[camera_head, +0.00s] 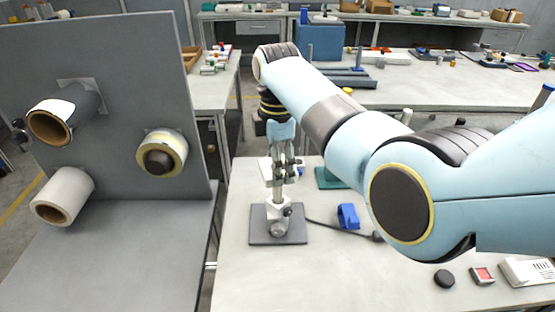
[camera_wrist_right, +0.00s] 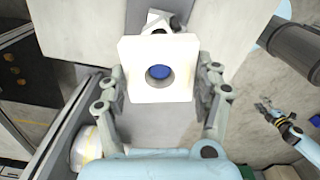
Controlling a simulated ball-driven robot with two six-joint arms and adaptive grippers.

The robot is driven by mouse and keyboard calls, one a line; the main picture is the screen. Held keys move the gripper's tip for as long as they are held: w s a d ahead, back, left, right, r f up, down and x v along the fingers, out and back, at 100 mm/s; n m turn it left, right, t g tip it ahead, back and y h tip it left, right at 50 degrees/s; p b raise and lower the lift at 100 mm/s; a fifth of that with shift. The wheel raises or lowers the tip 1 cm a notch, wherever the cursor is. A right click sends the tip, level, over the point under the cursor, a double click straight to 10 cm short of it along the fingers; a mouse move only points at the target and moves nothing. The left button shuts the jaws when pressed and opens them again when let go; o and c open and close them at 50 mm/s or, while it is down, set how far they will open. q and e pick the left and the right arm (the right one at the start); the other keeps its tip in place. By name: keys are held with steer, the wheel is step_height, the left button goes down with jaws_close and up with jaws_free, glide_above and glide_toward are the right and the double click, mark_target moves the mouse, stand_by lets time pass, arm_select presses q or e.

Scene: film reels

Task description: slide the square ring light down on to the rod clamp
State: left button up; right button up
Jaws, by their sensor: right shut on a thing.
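In the wrist view, the white square ring light (camera_wrist_right: 136,84) sits between the two fingers of my right gripper (camera_wrist_right: 160,92), which is shut on its sides. Something blue shows through its round hole; I cannot tell if it is on the rod. In the head view, my right gripper (camera_head: 283,180) points down above the rod clamp (camera_head: 278,216), a silver fitting on a dark square base. The fingers hide most of the ring light there. My left gripper (camera_wrist_right: 272,115) shows small at the right of the wrist view; its opening is unclear.
A grey panel (camera_head: 120,60) with several film reels stands at the left. A blue block (camera_head: 348,216) and a dark cable lie right of the base. A black disc (camera_head: 444,279) and a small red-topped item (camera_head: 482,276) lie near the front right.

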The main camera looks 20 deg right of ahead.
mark_target(278, 192)
steer(key=shift+f+b, duration=0.65)
steer(key=shift+f, duration=0.8)
step_height(278, 192, down, 5)
steer(key=b, duration=0.3)
steer(key=shift+s+f, duration=0.1)
steer(key=shift+f, duration=0.35)
stand_by(0.5)
steer(key=o, duration=1.4)
step_height(278, 192, up, 12)
